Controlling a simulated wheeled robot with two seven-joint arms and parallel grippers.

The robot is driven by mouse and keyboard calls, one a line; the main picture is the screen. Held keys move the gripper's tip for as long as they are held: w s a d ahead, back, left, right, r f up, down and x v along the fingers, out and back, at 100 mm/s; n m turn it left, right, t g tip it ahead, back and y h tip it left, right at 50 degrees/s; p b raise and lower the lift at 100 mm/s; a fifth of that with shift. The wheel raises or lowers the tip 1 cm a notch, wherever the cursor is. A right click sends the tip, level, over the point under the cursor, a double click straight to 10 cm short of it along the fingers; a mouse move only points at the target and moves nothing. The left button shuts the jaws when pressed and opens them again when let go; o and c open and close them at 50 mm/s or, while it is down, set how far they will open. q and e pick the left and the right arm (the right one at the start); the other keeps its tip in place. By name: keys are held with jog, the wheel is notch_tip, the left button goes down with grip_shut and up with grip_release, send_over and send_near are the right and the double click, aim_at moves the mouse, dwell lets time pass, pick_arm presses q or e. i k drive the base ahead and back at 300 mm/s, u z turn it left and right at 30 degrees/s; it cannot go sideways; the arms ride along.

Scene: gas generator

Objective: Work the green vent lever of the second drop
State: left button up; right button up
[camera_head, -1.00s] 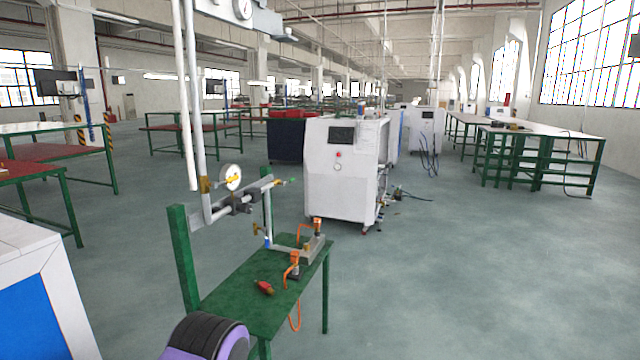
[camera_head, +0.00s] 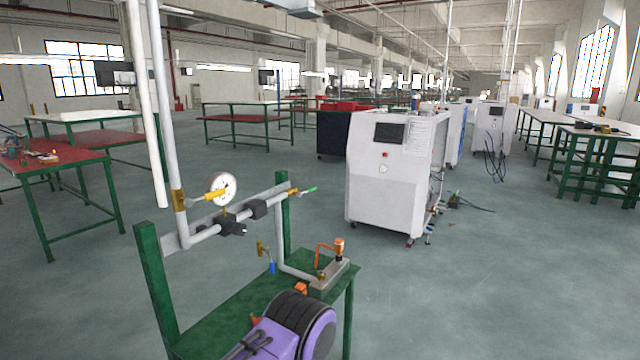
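A green-tipped lever (camera_head: 308,190) sits at the right end of the horizontal pipe, beside a green post. A grey vertical pipe drop (camera_head: 166,110) comes down to a brass fitting and joins this pipe. A yellow lever (camera_head: 214,195) lies in front of a round white gauge (camera_head: 223,184). A small blue-tipped lever (camera_head: 272,267) hangs lower, by a brass valve. I cannot tell which drop counts as the second.
The green bench (camera_head: 226,308) carries a metal block (camera_head: 325,281) with an orange-topped fitting (camera_head: 339,246). A white pipe (camera_head: 140,100) hangs left of the grey drop. A white machine (camera_head: 388,190) stands behind to the right.

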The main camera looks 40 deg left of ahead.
aim_at(308, 191)
jog(key=u, duration=0.3)
jog(key=i, duration=0.8)
jog(key=u, duration=1.3)
jog(key=i, duration=0.7)
jog(key=u, duration=0.8)
